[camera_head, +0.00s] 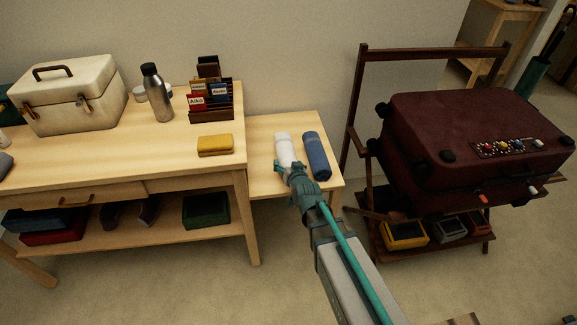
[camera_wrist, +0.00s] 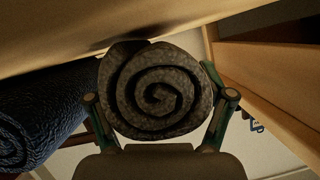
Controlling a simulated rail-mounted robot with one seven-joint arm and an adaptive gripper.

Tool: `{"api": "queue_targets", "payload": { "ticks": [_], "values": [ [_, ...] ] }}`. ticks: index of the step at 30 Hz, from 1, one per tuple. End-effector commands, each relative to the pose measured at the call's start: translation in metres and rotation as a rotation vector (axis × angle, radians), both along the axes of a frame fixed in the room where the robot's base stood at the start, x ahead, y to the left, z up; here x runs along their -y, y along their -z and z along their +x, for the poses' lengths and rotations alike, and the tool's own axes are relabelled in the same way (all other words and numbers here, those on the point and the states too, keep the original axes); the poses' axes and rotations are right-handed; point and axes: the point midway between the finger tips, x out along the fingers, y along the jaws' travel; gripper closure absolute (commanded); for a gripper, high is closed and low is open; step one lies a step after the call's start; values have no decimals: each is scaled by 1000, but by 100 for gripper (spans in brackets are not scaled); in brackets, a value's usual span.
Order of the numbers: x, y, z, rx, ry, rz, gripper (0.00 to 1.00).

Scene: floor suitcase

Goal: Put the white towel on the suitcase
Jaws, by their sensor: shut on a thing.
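The white towel (camera_head: 284,147) is a rolled bundle on the small wooden side table (camera_head: 262,130) in the head view. In the wrist view its spiral end (camera_wrist: 160,95) fills the middle and looks grey-brown in shadow. My gripper (camera_head: 297,174) is shut on the near end of the towel, with a finger on each side of the roll (camera_wrist: 160,108). The towel appears still at table level; I cannot tell if it is lifted. The dark red suitcase (camera_head: 430,115) lies flat on a wooden rack at the right, its upper side mostly bare.
A rolled blue towel (camera_head: 316,152) lies just right of the white one, also in the wrist view (camera_wrist: 40,115). The rack's back rail (camera_head: 435,50) rises behind the suitcase. Small coloured items on a patch (camera_head: 505,145) sit on the suitcase's right part. A workbench (camera_head: 120,165) stands left.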

Motion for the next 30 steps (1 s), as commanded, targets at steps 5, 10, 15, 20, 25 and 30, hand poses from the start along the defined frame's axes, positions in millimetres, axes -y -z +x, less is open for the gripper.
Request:
{"api": "queue_targets", "payload": {
  "ticks": [5,10,15,20,25,30],
  "values": [
    [0,3,0,0,0,0,15],
    [0,3,0,0,0,0,0],
    [0,3,0,0,0,0,0],
    [0,1,0,0,0,0,0],
    [6,-7,-13,-1,3,0,0],
    [20,-20,-42,-1,11,0,0]
  ]
}}
